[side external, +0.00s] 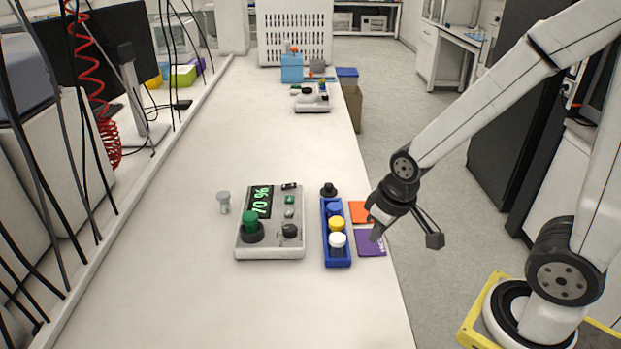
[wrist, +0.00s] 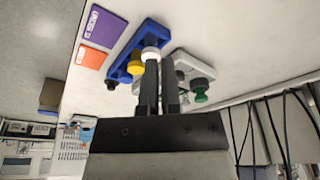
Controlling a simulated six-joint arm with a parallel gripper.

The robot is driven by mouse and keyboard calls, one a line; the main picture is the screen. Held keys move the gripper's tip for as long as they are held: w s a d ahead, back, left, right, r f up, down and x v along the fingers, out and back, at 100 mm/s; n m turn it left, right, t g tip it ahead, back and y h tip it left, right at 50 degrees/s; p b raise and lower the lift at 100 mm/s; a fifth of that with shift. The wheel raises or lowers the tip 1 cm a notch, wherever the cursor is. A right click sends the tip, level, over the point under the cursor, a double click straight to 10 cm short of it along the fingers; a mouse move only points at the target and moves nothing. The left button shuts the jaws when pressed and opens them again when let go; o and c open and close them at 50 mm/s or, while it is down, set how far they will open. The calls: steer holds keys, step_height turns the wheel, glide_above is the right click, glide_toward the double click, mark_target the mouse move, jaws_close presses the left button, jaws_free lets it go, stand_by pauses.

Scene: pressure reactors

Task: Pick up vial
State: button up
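A blue rack (side external: 337,261) on the table holds vials with a blue cap (side external: 334,209), a yellow cap (side external: 337,224) and a white cap (side external: 337,240). A black-capped piece (side external: 329,189) is at its far end. A green-capped vial (side external: 250,219) stands on the grey device. My gripper (side external: 376,236) is above the table's right edge, right of the rack and apart from it. In the wrist view, my gripper's fingers (wrist: 160,64) are close together with a narrow gap and nothing visible between them. The white cap (wrist: 150,54) shows just beyond the fingertips, partly covered.
The grey device (side external: 271,251) with a green display reading 70 % sits left of the rack. A small grey piece (side external: 223,201) stands left of it. Orange (side external: 359,211) and purple (side external: 371,244) cards lie beside the rack. The near table is clear; cables hang on the left.

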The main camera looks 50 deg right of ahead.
steer(key=o, duration=1.1)
steer(key=n+g, duration=0.2)
steer(key=n, duration=1.6)
glide_above(250, 216)
steer(key=s+d, duration=0.1)
steer(key=shift+s, duration=0.15)
steer(key=shift+w+a+f+n+g, duration=0.2)
steer(key=shift+w+a+n+g, duration=0.15)
steer(key=shift+w+n, duration=0.45)
steer(key=shift+s+a+f, duration=0.1)
steer(key=shift+a+f, duration=0.05)
steer(key=shift+f, duration=3.75)
